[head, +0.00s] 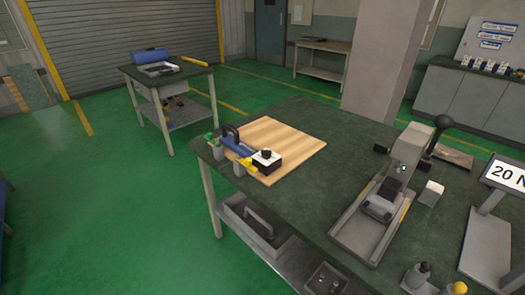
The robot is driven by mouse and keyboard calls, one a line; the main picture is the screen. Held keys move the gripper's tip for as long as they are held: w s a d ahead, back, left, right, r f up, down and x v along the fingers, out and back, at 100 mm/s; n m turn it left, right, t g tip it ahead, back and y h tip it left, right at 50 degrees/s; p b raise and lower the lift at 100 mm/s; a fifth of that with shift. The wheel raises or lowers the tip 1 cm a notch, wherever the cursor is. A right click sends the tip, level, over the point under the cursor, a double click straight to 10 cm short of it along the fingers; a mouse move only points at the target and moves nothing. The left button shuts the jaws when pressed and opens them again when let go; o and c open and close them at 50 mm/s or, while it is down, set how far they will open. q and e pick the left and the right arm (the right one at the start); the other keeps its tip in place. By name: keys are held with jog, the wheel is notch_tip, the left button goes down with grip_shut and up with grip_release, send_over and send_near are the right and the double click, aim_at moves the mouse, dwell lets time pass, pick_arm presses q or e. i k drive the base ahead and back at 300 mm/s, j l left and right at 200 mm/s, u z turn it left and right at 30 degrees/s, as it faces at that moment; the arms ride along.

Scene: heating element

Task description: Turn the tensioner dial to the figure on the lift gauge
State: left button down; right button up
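A sign with dark text on white (508,174) stands on a grey stand at the right edge. It reads "20 N" and is cut off by the frame, so any further text is hidden. A small white-and-black box with a black knob on top (266,154) sits on a wooden board (290,139) on the green-topped workbench (317,215). I cannot tell whether this knob is the tensioner dial, and no figure on it is legible. Neither of my grippers is in view.
A grey lever press (366,220) with a black-knobbed handle stands right of the board. A blue-handled tool (239,145) and yellow and green items lie at the board's left edge. A small white block (431,193) is beside the press. Green floor is clear at left.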

aim_at(267, 154)
jog(key=z, duration=1.9)
jog(key=i+j+u, duration=0.15)
jog(key=u, duration=0.25)
jog(key=i+j+u, duration=0.2)
jog(key=u, duration=0.2)
